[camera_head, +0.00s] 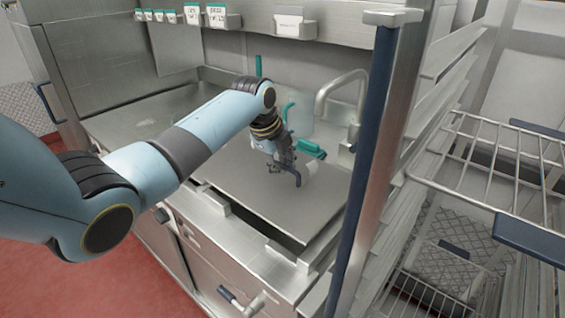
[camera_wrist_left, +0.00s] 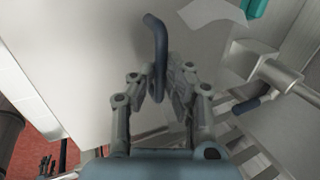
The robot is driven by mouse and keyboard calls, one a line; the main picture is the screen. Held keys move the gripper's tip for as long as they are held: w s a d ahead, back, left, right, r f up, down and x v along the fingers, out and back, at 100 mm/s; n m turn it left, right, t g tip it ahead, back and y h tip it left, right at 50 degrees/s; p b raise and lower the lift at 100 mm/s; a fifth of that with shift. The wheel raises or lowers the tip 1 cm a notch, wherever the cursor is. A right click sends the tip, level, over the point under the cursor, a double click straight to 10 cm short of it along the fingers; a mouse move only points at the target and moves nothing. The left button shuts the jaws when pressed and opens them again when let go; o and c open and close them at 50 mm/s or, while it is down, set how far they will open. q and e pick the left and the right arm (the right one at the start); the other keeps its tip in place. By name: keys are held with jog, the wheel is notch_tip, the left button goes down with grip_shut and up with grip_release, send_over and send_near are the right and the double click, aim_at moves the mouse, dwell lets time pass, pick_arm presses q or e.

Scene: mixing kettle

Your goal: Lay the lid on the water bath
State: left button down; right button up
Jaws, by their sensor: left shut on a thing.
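The lid (camera_head: 245,190) is a broad flat grey metal sheet with a dark blue bar handle (camera_head: 297,179). It lies over the water bath in the steel counter, and a dark gap (camera_head: 287,242) shows along its front edge. I cannot tell whether it rests on the rim all round. My left gripper (camera_head: 285,168) is above the lid. In the left wrist view its fingers (camera_wrist_left: 158,88) are shut on the handle (camera_wrist_left: 156,45), with the lid (camera_wrist_left: 70,60) beyond. A small dark shape at the bottom left there may be my right gripper (camera_wrist_left: 45,165); its jaws are unclear.
A curved steel tap (camera_head: 340,80) and a translucent container (camera_head: 300,117) stand behind the lid. A teal item (camera_head: 310,148) is close to my gripper. A steel post with a blue edge (camera_head: 362,180) and a wire-shelf rack (camera_head: 500,165) are at the right.

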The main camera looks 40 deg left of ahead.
pick_arm(q)
jog(key=shift+f+b, duration=0.55)
jog(key=shift+f, duration=0.4)
jog(key=shift+f, duration=0.2)
jog(key=c, duration=0.8)
grip_release()
jog(key=shift+s, duration=0.1)
